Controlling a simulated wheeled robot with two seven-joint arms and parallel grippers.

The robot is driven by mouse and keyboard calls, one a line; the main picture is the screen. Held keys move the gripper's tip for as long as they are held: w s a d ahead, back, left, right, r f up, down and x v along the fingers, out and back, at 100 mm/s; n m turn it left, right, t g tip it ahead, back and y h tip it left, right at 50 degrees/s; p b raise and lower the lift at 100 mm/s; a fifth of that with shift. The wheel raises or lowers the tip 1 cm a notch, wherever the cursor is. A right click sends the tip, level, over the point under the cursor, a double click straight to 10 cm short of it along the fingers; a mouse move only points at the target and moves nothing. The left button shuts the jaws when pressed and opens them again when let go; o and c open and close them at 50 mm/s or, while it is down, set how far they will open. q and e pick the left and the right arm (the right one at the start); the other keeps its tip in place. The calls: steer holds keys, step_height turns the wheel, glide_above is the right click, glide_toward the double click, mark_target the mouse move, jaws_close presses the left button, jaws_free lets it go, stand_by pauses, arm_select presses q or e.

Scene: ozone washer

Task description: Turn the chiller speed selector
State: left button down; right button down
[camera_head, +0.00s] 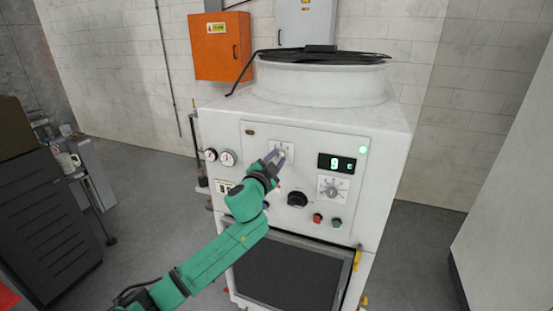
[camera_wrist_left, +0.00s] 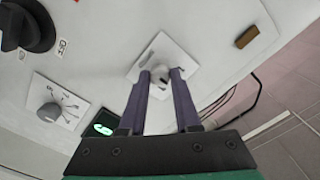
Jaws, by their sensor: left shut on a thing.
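A small light grey selector knob (camera_wrist_left: 159,76) on a square white plate (camera_wrist_left: 178,57) sits between the fingertips of my left gripper (camera_wrist_left: 161,75), which is shut on it. In the head view my left gripper (camera_head: 276,156) reaches the same plate (camera_head: 286,146) at the top of the white machine's front panel, covering much of it. A second grey knob (camera_head: 332,190) on a white dial plate sits lower right, below the display (camera_head: 337,163); it also shows in the wrist view (camera_wrist_left: 48,112). The plates' labels are too small to read. My right gripper is not in view.
A large black knob (camera_head: 297,199), a red button (camera_head: 317,218) and a green button (camera_head: 337,223) are low on the panel. Two round gauges (camera_head: 219,156) are at its left. An orange box (camera_head: 222,46) hangs on the wall behind.

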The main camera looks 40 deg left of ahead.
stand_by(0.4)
arm_select(q)
steer(key=c, duration=0.6)
jaws_free()
steer(key=b+v, duration=0.3)
steer(key=v, duration=1.1)
steer(key=shift+s+b, duration=0.3)
steer(key=shift+b, duration=0.05)
steer(key=shift+d, duration=0.15)
